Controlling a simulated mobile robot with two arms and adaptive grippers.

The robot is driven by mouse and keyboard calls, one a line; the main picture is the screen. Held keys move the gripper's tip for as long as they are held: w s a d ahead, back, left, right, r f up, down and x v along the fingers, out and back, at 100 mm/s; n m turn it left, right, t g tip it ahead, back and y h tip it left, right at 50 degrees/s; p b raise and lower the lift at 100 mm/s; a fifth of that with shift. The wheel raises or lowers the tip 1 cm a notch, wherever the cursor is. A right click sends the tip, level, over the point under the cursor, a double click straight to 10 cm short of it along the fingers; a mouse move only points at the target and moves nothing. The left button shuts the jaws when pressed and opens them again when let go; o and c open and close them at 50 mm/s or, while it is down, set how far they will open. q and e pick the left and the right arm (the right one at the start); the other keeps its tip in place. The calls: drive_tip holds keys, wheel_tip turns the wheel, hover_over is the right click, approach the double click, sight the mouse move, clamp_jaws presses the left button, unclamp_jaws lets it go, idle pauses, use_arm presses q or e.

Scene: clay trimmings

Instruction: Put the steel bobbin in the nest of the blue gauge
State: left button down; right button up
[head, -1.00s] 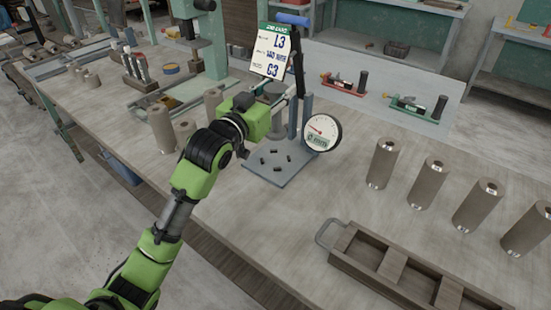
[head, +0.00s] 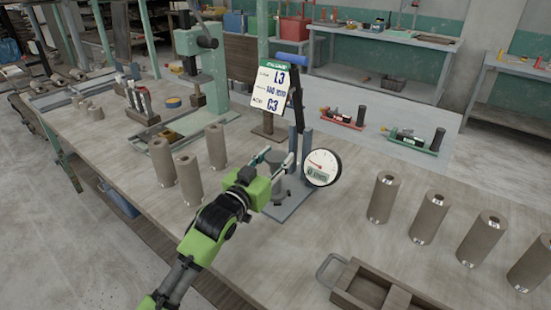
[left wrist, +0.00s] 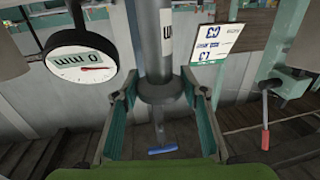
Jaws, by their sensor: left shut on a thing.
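The blue gauge (head: 305,148) stands on the bench, with a blue-grey base plate, posts, a white dial (head: 321,167) and a card marked L3. Its dial (left wrist: 82,72) also shows upside down in the left wrist view. My left gripper (head: 277,157) is at the gauge, over the base plate and left of the dial. It is shut on the grey steel bobbin (head: 276,167), which looks upright between the fingers. In the left wrist view a grey flange (left wrist: 160,91) sits between the fingers (left wrist: 160,80). The nest is hidden, so I cannot tell whether the bobbin touches it. My right gripper is out of view.
Brown cylinders (head: 162,163) stand left of my arm, and several more (head: 383,198) stand to the right. A wooden tray (head: 345,295) lies at the front right. A red gauge (head: 342,119) and a green gauge (head: 415,142) lie behind. A green press (head: 206,85) stands back left.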

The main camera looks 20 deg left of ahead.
use_arm(q)
drive_tip(key=c, duration=1.6)
unclamp_jaws()
drive_tip(key=shift+f, duration=0.1)
drive_tip(key=o, duration=0.3)
drive_tip(key=shift+o, duration=0.2)
drive_tip(key=shift+s+a+p, duration=0.1)
drive_tip(key=shift+s+p, duration=0.35)
drive_tip(key=shift+s, duration=0.1)
drive_tip(key=s+a+p, duration=0.2)
drive_tip(key=s+p, duration=0.1)
drive_tip(key=s, duration=0.7)
drive_tip(key=shift+s+p, duration=0.35)
drive_tip(key=shift+p, duration=0.05)
